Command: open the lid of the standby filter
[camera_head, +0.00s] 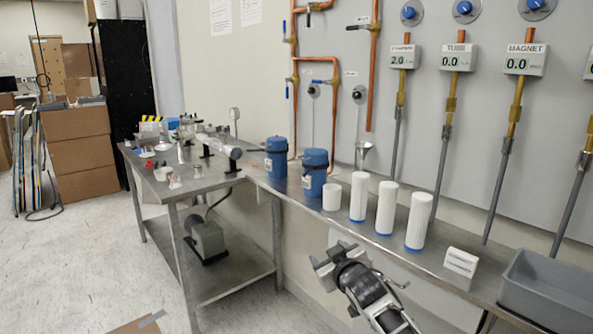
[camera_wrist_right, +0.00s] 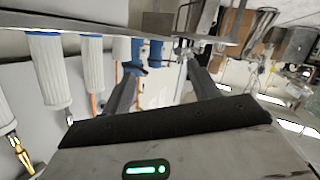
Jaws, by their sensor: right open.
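Two blue filter housings with dark blue lids stand on the wall bench: a left one (camera_head: 275,160) and a right one (camera_head: 314,175). Both are upright and both lids look shut. I cannot tell which is the standby filter. My right gripper (camera_head: 334,256) is in front of the bench edge, below and apart from the right housing. It is open and empty. In the right wrist view my right gripper (camera_wrist_right: 162,78) has its fingers spread, and a blue housing (camera_wrist_right: 137,54) shows beyond them, partly hidden. My left gripper is not in view.
A short white cylinder (camera_head: 332,197) and tall white filter cartridges (camera_head: 386,208) stand right of the housings. A small white box (camera_head: 461,262) and a grey bin (camera_head: 548,288) are further right. Copper pipes (camera_head: 334,100) run behind. A cluttered metal table (camera_head: 205,182) joins at left.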

